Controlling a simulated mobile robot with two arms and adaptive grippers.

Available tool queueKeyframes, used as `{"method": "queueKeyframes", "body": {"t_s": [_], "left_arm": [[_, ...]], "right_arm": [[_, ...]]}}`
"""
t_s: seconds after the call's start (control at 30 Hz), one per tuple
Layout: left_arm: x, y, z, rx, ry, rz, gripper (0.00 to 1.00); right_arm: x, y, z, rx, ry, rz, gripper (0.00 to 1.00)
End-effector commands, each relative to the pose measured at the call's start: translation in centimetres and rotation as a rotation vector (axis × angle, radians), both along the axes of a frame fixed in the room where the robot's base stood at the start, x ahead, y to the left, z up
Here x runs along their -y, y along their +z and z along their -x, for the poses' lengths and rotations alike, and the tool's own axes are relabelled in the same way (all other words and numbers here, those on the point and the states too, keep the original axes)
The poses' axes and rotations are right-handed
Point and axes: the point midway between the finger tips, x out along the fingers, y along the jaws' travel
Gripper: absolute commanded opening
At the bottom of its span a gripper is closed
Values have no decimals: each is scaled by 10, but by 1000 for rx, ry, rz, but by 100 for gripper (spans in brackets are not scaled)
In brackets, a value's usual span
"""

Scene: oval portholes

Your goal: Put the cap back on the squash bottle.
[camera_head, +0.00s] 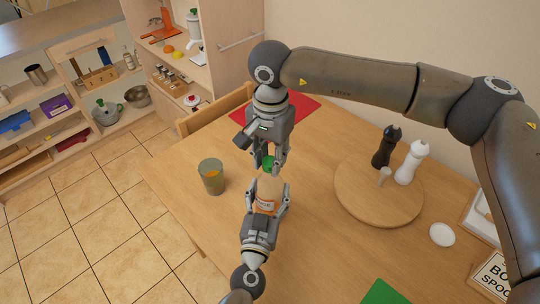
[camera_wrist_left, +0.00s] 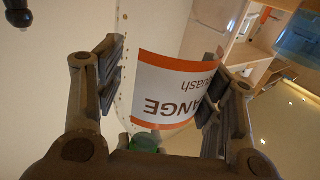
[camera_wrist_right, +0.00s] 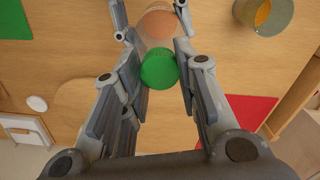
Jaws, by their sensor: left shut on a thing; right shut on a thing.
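The squash bottle (camera_head: 268,192), clear with an orange-and-white label, stands between the fingers of my left gripper (camera_head: 266,204), which is shut on it. In the left wrist view the bottle's label (camera_wrist_left: 172,90) reads upside down between the fingers. My right gripper (camera_head: 277,163) comes from above and is shut on the green cap (camera_head: 268,162) at the top end of the bottle. In the right wrist view the cap (camera_wrist_right: 159,68) sits between the fingertips, with the bottle (camera_wrist_right: 158,24) just beyond it. The neck is hidden; I cannot tell whether cap and bottle touch.
A glass of orange drink (camera_head: 211,177) stands left of the bottle. A round wooden board (camera_head: 350,208) with a dark mill (camera_head: 385,148) and a white mill (camera_head: 411,162) is to the right. A red mat (camera_head: 303,108) lies behind, a green one (camera_head: 385,293) in front.

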Motion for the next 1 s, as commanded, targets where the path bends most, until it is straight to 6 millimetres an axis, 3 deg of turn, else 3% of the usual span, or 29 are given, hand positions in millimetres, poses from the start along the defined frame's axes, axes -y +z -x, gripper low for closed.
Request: {"method": "queueKeyframes", "body": {"t_s": [1.0], "left_arm": [[0,-2,1,-3,0,-4,0]], "right_arm": [[1,-1,0,-19,-1585,-5,0]]}}
